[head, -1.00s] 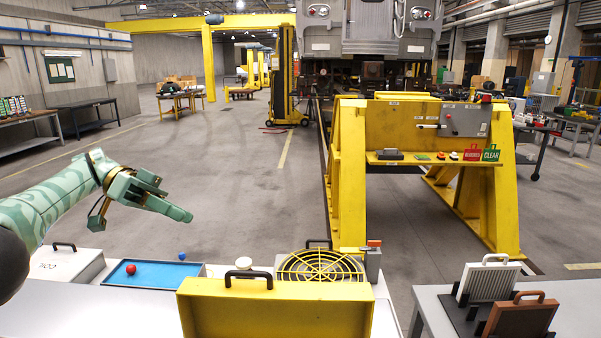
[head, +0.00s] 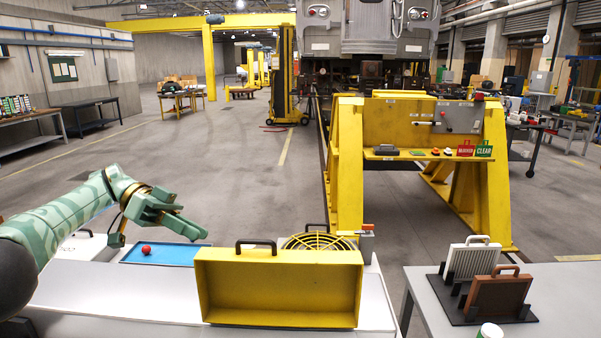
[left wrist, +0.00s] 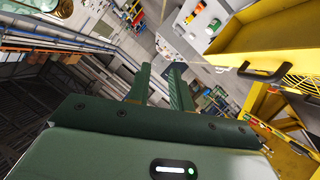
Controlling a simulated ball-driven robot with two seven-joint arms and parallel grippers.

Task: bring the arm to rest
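My left arm comes in from the left in the head view. In the left wrist view the two fingers (left wrist: 160,80) also show a clear gap. My right gripper is not in either view.
A yellow open case (head: 278,287) with a black handle stands on the white bench (head: 110,295), right of the gripper. A round yellow grille (head: 318,242) sits behind it. A grey table (head: 425,290) at right holds white and brown filter panels. A yellow stand (head: 347,170) rises beyond.

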